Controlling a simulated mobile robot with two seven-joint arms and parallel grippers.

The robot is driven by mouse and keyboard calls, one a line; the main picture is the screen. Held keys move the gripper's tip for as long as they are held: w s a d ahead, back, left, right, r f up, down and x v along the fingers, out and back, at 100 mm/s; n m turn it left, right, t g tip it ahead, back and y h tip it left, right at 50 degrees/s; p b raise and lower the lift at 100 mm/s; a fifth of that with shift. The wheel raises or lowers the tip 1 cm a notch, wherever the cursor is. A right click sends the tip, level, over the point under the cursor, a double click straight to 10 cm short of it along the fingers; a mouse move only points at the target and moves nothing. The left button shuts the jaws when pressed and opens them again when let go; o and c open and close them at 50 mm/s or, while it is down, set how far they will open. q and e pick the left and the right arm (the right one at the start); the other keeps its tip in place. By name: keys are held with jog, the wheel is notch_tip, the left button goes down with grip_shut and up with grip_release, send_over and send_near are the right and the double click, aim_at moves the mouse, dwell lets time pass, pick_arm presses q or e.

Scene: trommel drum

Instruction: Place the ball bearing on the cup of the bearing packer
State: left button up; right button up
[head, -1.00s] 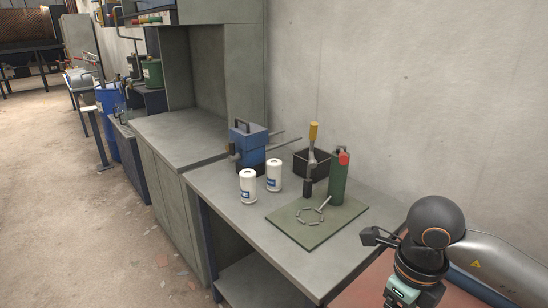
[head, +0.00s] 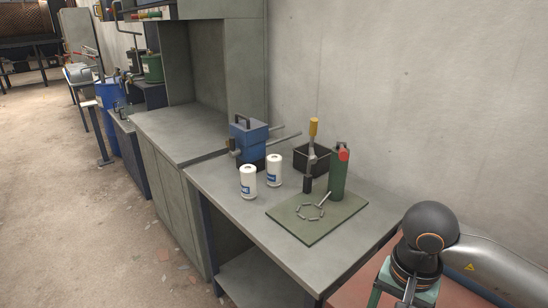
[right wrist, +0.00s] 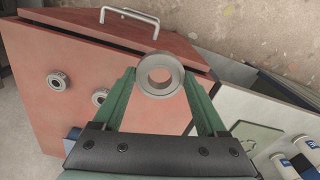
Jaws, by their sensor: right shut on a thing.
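A grey ring-shaped ball bearing (right wrist: 143,78) is held between the green fingertips of my right gripper (right wrist: 160,80) in the right wrist view, above a red-brown surface. In the head view, that arm comes in from the lower right. My left gripper is not in view.
A green cylinder (head: 338,172), black bin (head: 300,163), two white rolls (head: 248,184) and blue box (head: 249,134) stand on the grey bench (head: 235,215).

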jog(key=n, duration=0.3)
jog(key=shift+n, duration=0.3)
jog(key=n, duration=0.3)
jog(key=shift+f+n, duration=0.15)
jog(key=shift+n, duration=0.25)
